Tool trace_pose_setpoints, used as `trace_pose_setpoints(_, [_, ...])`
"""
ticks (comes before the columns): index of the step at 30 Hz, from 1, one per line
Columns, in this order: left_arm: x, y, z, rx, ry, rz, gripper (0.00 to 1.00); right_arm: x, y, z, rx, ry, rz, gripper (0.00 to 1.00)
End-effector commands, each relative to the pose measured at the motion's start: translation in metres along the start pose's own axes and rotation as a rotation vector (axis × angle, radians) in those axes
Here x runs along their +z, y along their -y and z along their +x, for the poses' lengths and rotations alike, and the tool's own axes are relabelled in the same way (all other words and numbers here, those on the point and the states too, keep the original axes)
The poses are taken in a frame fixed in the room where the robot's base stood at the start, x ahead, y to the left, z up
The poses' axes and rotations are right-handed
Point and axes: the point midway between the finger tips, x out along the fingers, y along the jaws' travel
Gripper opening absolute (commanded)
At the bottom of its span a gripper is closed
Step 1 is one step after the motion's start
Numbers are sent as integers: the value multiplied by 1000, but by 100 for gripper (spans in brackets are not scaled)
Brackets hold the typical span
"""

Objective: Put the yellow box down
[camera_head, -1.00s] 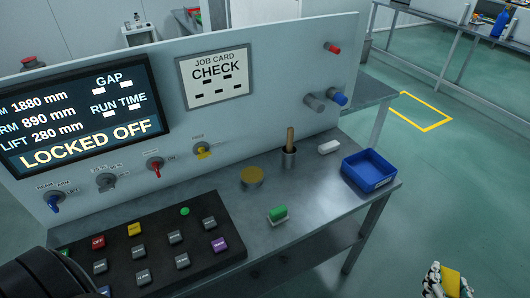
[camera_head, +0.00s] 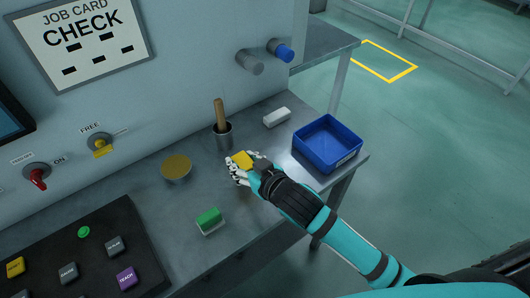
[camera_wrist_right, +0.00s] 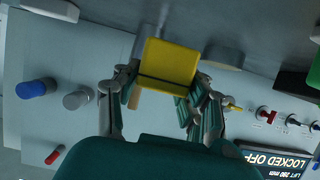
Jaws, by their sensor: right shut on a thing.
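The yellow box (camera_head: 242,159) is in my right gripper (camera_head: 246,169), which is shut on it. In the head view they are over the grey bench top, between the green block and the blue tray. In the right wrist view the yellow box (camera_wrist_right: 168,64) sits between the fingers (camera_wrist_right: 160,98), with a dark band across its lower part. The fingers hide part of the box in the head view. I cannot tell whether its underside touches the bench. My left gripper is not in view.
A metal cup with a wooden handle (camera_head: 223,133) stands just behind the box. A blue tray (camera_head: 326,165) is to the right, a white block (camera_head: 277,117) behind. A green block (camera_head: 209,218) and a round yellow-topped disc (camera_head: 176,168) are to the left. Bare bench (camera_head: 262,218) lies in front.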

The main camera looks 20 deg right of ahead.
Motion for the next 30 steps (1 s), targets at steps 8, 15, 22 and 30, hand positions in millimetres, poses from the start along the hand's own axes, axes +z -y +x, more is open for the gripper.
trace_pose_setpoints(8, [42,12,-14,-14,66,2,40,-10,-73,31,8,0,-6,6])
trace_pose_setpoints(15, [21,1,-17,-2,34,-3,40,-12,-115,51,4,0,-2,6])
trace_pose_setpoints(22, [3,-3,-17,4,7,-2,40,0,-122,60,3,2,2,6])
trace_pose_setpoints(30, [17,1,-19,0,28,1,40,22,-122,68,2,-1,1,6])
